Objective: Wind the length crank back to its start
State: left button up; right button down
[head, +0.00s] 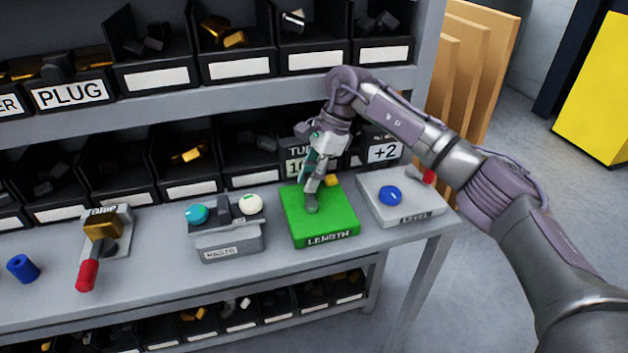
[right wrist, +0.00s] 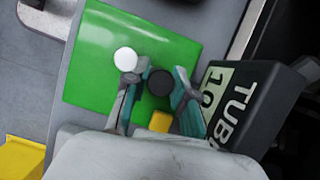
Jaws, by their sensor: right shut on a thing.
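The green LENGTH base (head: 322,226) sits on the bench between the PASTE box and the LEVEL plate. It also shows in the right wrist view (right wrist: 105,35). My right gripper (head: 312,192) points down over it. In the right wrist view its fingers stand either side of the dark round part of the length crank (right wrist: 160,82), and it is shut on the crank. A white ball (right wrist: 125,60) shows by one fingertip. A yellow block (head: 332,180) is at the back of the base. The gripper and wrist hide most of the crank. My left gripper is not in view.
The TUBE bin (right wrist: 245,105) stands close behind the gripper. The LEVEL plate (head: 416,214) with a blue knob is at right; the PASTE box (head: 228,245) and the GRIP panel (head: 122,217) are at left. Shelves of black bins rise behind. A blue cylinder (head: 23,268) lies at far left.

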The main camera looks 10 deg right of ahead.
jog(key=shift+a+n, duration=0.2)
jog(key=shift+n, duration=0.3)
jog(key=c, duration=0.9)
grip_release()
jog(key=shift+c, duration=0.2)
jog(key=shift+r, duration=0.1)
jog(key=v, duration=1.2)
jog(key=shift+w, duration=0.3)
jog(key=shift+a, duration=0.15)
